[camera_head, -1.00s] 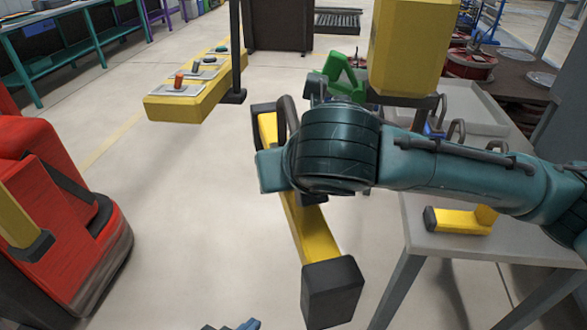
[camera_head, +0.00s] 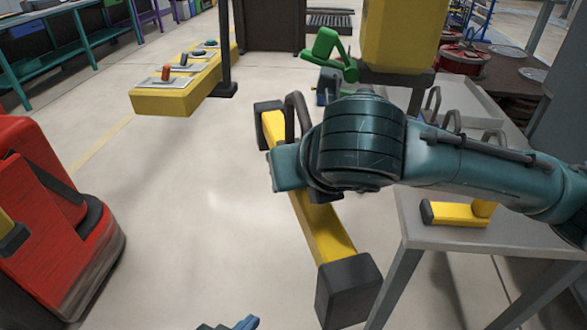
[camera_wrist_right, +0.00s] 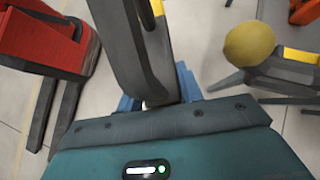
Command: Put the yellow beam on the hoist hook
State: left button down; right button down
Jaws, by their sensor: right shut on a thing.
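The yellow beam (camera_head: 322,232) with dark end blocks hangs in the air at a slant in the head view, its near end lower in the picture. A dark loop handle (camera_head: 297,112) rises from it. My right arm crosses over the beam's middle and hides its own fingers in the head view. In the right wrist view my right gripper (camera_wrist_right: 158,95) is shut on the beam's dark handle (camera_wrist_right: 140,50). Only the tips of my left gripper (camera_head: 230,323) show at the bottom edge; its opening is unclear. I cannot clearly make out the hoist hook.
A large yellow block (camera_head: 403,35) and a green part (camera_head: 333,52) stand beyond my right arm. A grey table (camera_head: 425,237) at right bears a small yellow piece (camera_head: 458,214). A red machine (camera_head: 50,215) is at left, a yellow control box (camera_head: 170,102) farther back. Open floor lies between.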

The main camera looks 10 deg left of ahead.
jog(key=d, duration=1)
jog(key=shift+d+b, duration=0.15)
jog(key=shift+b, duration=0.2)
dwell(0.8)
jog(key=shift+w, duration=0.1)
jog(key=shift+d+p, duration=0.15)
jog(key=shift+p, duration=0.25)
dwell(0.5)
jog(key=shift+f+b, duration=1.3)
jog(key=shift+f, duration=1.15)
jog(key=shift+s+f+p, duration=0.3)
jog(key=shift+f+p, duration=0.05)
jog(key=shift+f, duration=0.3)
dwell(0.8)
jog(key=c, duration=0.8)
grip_release()
jog(key=shift+w+r, duration=0.1)
jog(key=shift+c, duration=0.2)
